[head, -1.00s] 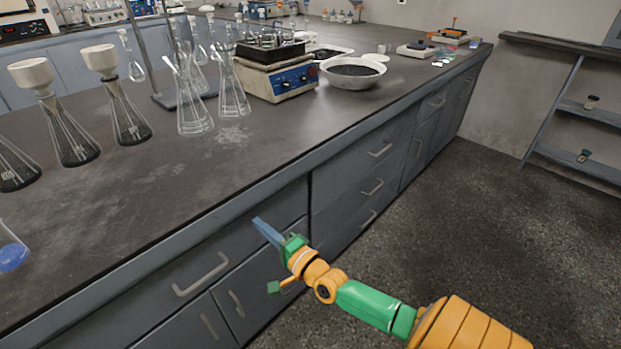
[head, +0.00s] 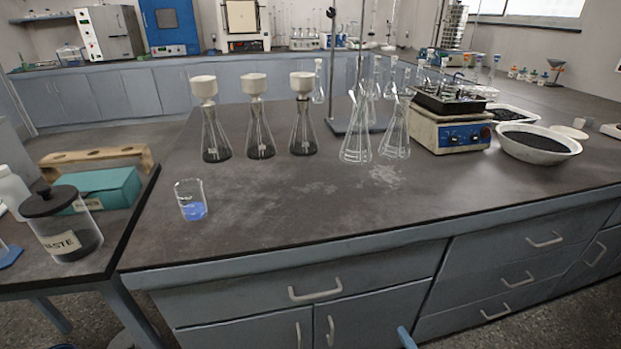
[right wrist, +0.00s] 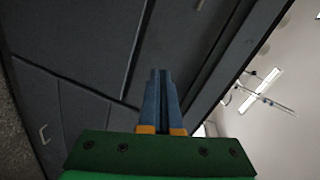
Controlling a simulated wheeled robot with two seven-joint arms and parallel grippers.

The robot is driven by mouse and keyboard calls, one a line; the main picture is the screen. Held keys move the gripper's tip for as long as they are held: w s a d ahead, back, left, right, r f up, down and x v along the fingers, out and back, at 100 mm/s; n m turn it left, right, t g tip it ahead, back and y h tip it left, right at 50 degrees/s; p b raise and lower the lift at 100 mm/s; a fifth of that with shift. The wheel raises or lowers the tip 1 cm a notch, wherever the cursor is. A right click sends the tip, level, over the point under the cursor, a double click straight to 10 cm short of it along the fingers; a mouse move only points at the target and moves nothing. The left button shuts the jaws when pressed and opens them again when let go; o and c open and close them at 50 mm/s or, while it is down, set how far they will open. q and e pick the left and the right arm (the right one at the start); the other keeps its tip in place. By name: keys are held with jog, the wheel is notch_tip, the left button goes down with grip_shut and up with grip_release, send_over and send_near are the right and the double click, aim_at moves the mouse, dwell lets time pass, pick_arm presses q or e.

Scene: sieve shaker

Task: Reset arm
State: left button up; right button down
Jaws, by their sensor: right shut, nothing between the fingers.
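My right gripper shows in the right wrist view (right wrist: 160,75), its two blue fingers shut together with nothing between them. It is in front of the grey drawer and door fronts of the bench (head: 300,274), apart from any object. In the head view only a blue fingertip of the right gripper (head: 406,338) shows at the bottom edge, below the countertop. The rest of the right arm is out of that view. My left gripper is in neither view.
On the bench stand a beaker of blue liquid (head: 191,202), funnel-topped flasks (head: 259,135), clear flasks (head: 357,135), a blue-and-white shaker (head: 450,132) and a white bowl of dark grains (head: 538,146). A waste jar (head: 62,228) is at left. The front countertop is mostly clear.

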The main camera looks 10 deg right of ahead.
jog(key=s+a+f+n+g, duration=0.1)
jog(key=s+f+n+g, duration=0.4)
jog(key=f, duration=0.5)
jog(key=s+a+f+n+g, duration=0.2)
jog(key=s+f+n+g, duration=0.15)
jog(key=s+f, duration=0.6)
jog(key=s+a+f+n+g, duration=0.2)
jog(key=s+f+n+g, duration=0.15)
jog(key=s, duration=0.25)
jog(key=s+a+f+n+g, duration=0.2)
jog(key=s+a+f+n, duration=0.15)
jog(key=s+f, duration=0.2)
notch_tip(320, 180, up, 15)
jog(key=s+n+p, duration=0.1)
jog(key=p, duration=1.3)
jog(key=shift+s+d+f+g+h, duration=0.15)
jog(key=shift+s+d+g+h, duration=0.15)
jog(key=shift+s+d+g, duration=0.1)
